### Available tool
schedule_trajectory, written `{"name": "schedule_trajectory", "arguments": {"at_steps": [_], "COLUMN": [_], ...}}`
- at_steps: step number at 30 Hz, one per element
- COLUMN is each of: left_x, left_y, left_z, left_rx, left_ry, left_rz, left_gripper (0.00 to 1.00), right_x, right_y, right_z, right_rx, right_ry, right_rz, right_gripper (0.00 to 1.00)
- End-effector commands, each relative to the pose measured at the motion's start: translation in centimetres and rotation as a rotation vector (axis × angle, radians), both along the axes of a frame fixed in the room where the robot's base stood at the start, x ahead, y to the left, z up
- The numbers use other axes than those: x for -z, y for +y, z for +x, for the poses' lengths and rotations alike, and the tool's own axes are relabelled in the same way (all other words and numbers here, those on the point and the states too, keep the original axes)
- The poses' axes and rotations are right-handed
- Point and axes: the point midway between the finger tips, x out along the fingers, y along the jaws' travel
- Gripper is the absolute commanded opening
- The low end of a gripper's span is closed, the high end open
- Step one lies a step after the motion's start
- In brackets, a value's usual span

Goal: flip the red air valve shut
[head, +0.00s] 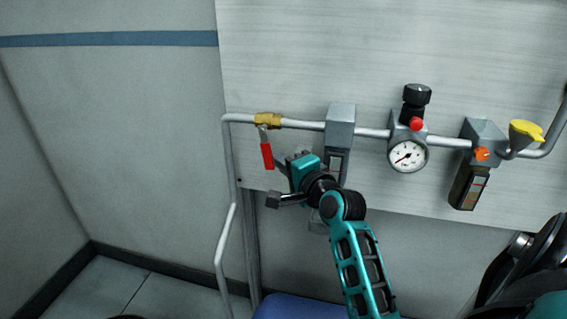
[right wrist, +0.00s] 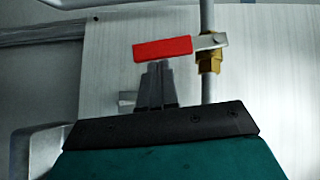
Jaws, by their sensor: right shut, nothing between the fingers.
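The red air valve handle (head: 267,154) hangs down from a brass valve body (head: 267,119) on the grey pipe, at the left of the panel in the head view. It stands crosswise to the pipe, tilted slightly. My right gripper (head: 279,165) is just right of the handle's lower part. In the right wrist view the red handle (right wrist: 163,49) lies across the top of my shut fingers (right wrist: 158,66), with the brass body (right wrist: 210,58) to its right. The fingers are shut and empty, at or very near the handle; contact cannot be told. My left gripper is not seen.
A bent pipe (head: 226,232) runs down at the left. A blue surface (head: 295,307) lies below.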

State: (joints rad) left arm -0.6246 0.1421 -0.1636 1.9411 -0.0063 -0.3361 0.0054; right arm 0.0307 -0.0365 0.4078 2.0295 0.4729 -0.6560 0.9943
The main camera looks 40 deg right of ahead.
Motion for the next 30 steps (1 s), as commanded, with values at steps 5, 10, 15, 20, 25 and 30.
{"name": "schedule_trajectory", "arguments": {"at_steps": [5,10,15,20,25,30], "left_x": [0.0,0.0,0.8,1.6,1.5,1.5], "left_y": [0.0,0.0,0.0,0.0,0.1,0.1], "left_z": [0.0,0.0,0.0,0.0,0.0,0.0], "left_rx": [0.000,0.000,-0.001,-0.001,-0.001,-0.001], "left_ry": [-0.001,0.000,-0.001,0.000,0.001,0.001], "left_rz": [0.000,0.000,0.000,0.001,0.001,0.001], "left_gripper": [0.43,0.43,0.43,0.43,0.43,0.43], "right_x": [0.0,0.1,0.8,1.1,0.8,0.8], "right_y": [0.1,0.1,1.0,1.4,1.6,1.7], "right_z": [0.1,0.1,1.1,1.7,1.8,1.9], "right_rx": [0.000,-0.001,-0.002,-0.003,-0.005,-0.007], "right_ry": [0.000,-0.001,-0.061,-0.133,-0.147,-0.147], "right_rz": [0.000,0.002,0.054,0.108,0.121,0.122], "right_gripper": [0.00,0.00,0.00,0.00,0.00,0.00]}}
